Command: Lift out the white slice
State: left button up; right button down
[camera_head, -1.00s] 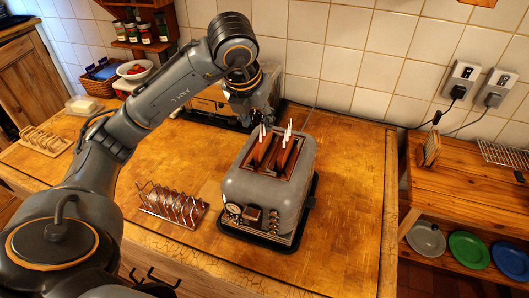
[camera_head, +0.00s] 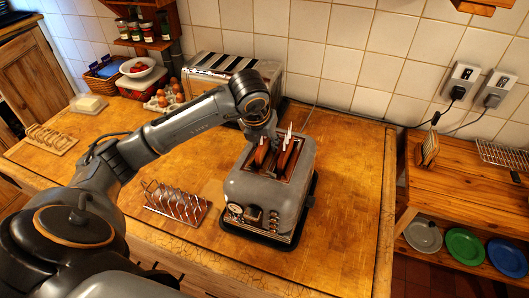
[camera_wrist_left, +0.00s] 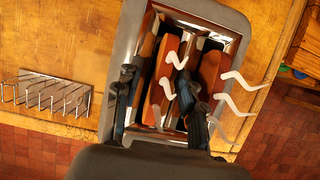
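A grey toaster (camera_head: 255,205) stands on the wooden counter with brown slices in its two slots. The left slice (camera_wrist_left: 163,82) and the right slice (camera_wrist_left: 209,70) show in the left wrist view. I cannot tell which one is the white slice. Thin white wavy wisps (camera_wrist_left: 235,78) rise over both slots. My left gripper (camera_head: 262,135) is low over the toaster's left slot. In the left wrist view, its dark fingers (camera_wrist_left: 158,95) are spread, one on each side of the left slice, without visibly gripping it. My right gripper is out of view.
A wire toast rack (camera_head: 176,203) stands left of the toaster, and a wooden rack (camera_head: 50,138) is farther left. The counter's right part is clear.

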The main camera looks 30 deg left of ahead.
pick_arm(q)
grip_shut()
jog(key=shift+r, duration=0.15)
notch_tip(320, 180, up, 8)
jog(key=b, duration=0.2)
jog(key=shift+b, duration=0.4)
jog(key=shift+r, duration=0.9)
jog(key=shift+r, duration=0.1)
